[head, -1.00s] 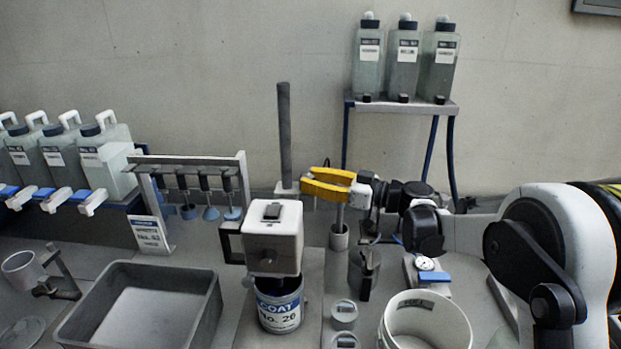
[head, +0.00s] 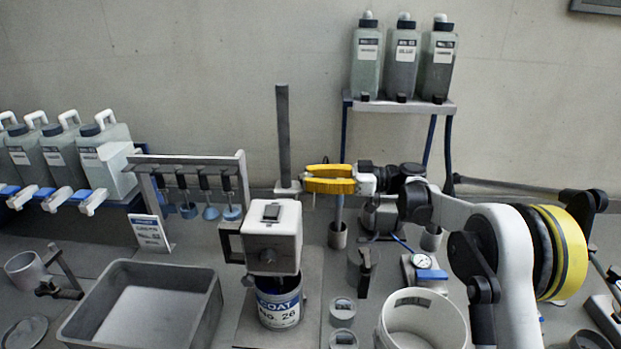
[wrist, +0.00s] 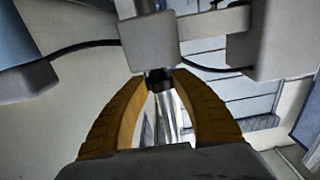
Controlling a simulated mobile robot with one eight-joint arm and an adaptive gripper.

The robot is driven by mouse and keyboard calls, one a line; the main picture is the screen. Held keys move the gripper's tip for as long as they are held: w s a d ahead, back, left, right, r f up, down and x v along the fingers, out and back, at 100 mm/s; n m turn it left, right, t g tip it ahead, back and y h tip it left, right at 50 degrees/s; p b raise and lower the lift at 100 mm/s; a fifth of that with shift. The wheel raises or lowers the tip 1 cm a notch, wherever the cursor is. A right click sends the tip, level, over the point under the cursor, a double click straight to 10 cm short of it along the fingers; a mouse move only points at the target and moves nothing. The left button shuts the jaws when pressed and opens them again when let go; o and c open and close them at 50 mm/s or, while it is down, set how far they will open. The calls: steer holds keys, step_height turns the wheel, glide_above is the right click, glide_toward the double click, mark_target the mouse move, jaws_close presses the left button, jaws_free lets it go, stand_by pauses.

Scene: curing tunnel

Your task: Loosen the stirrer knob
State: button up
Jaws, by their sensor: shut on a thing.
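The stirrer stands in the middle of the head view, with a pale box-shaped motor head (head: 272,236), a dark upright post (head: 283,130) and a small pale clamp block (head: 288,188) on the post. My gripper (head: 304,185) has yellow fingers and reaches in from the right to the clamp block. In the wrist view my gripper (wrist: 161,76) has its fingertips closed on a small dark knob (wrist: 160,84) just below a grey block (wrist: 149,40). The knob is largely hidden by the fingers, and in the head view I cannot make it out.
A labelled paint can (head: 280,306) sits under the motor head. A grey bin (head: 205,310) is to the left, and a white bucket (head: 455,318) is at the front right. A rack (head: 190,160) with hanging stirring tools stands behind. Bottles (head: 403,65) stand on a raised shelf.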

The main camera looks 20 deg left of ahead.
steer(key=o, duration=1.2)
steer(key=shift+a, duration=0.1)
steer(key=v, duration=1.2)
steer(key=shift+f, duration=0.1)
